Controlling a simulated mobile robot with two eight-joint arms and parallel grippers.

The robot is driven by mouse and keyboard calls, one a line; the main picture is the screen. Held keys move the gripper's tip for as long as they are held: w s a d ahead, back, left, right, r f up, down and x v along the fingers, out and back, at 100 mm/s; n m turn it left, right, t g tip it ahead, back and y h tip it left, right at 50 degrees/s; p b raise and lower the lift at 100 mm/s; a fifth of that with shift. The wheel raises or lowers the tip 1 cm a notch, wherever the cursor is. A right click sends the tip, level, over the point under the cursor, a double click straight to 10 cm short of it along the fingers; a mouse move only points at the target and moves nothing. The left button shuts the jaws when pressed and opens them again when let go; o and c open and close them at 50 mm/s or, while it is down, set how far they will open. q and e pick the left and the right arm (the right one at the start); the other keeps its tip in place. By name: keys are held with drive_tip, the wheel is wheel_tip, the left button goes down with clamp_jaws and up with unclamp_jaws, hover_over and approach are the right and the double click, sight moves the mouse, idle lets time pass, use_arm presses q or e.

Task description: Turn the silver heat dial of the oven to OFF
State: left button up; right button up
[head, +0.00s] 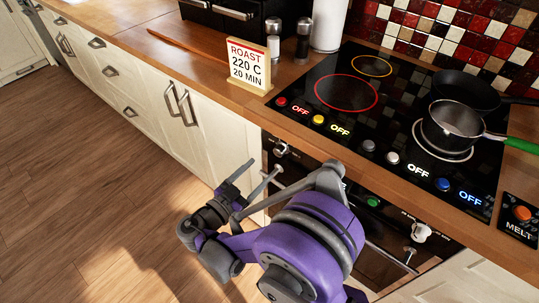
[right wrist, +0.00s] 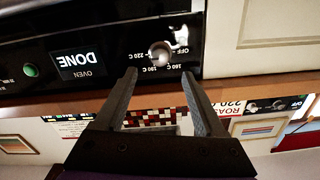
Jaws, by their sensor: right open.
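The silver heat dial (head: 281,147) is on the oven's black front panel, below the counter edge; it also shows in the right wrist view (right wrist: 160,53), upside down. Labels OFF, 220 C, 190 C and 160 C ring it. I cannot tell which label it points to. The oven display (right wrist: 77,60) reads DONE. My right gripper (head: 264,168) is open and empty, just in front of and below the dial in the head view. In the right wrist view its fingertips (right wrist: 159,75) point at the dial, one on each side, apparently short of it. My left gripper is not shown.
A green button (head: 373,202) and a pale knob (head: 421,232) are farther right on the front. The counter edge overhangs the panel. A ROAST 220 C sign (head: 249,65) and the cooktop (head: 395,125) with pans are above. The floor at left is clear.

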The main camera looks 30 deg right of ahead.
sight(277, 154)
drive_tip(key=x, duration=0.8)
drive_tip(key=shift+w+d, duration=0.1)
drive_tip(key=shift+d, duration=0.1)
clamp_jaws()
